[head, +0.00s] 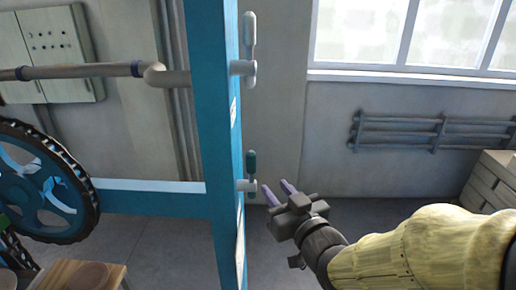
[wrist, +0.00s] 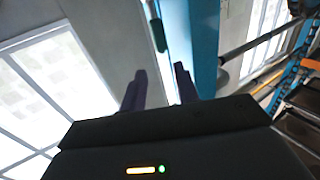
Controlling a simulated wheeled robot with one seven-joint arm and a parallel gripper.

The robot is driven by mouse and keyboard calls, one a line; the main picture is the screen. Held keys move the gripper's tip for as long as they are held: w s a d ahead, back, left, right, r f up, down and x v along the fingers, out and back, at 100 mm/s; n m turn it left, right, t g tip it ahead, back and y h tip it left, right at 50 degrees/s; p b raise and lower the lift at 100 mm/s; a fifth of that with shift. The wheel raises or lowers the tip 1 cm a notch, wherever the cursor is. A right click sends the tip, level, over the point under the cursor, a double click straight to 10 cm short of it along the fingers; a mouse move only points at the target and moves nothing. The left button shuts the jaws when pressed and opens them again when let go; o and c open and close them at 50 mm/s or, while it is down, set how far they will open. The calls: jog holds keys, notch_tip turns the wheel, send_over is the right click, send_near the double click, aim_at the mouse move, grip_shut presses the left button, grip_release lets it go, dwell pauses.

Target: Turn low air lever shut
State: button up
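The low air lever (head: 252,162) is a dark green handle on a grey valve fitting, on the side of a blue post (head: 211,120). It stands upright in the head view. In the wrist view the green lever (wrist: 157,33) shows beyond my fingertips, near the top. My gripper (head: 277,190) is just right of and slightly below the lever in the head view. Its two purple fingers are apart with nothing between them. In the wrist view the fingers (wrist: 157,85) point toward the post. I see a gap between the fingers and the lever.
A second, pale grey lever (head: 250,30) stands upright higher on the same post. A pipe (head: 80,70) runs left from the post. A black-rimmed blue wheel (head: 45,185) is at the left. Wall pipes (head: 430,130) are at the right. The floor right of the post looks clear.

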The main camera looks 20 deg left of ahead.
aim_at(253, 161)
jog(key=p+x, duration=0.6)
jog(key=x, duration=0.8)
jog(key=shift+w+a+p, duration=0.15)
jog(key=shift+w+p, duration=0.1)
jog(key=shift+p, duration=0.05)
grip_shut()
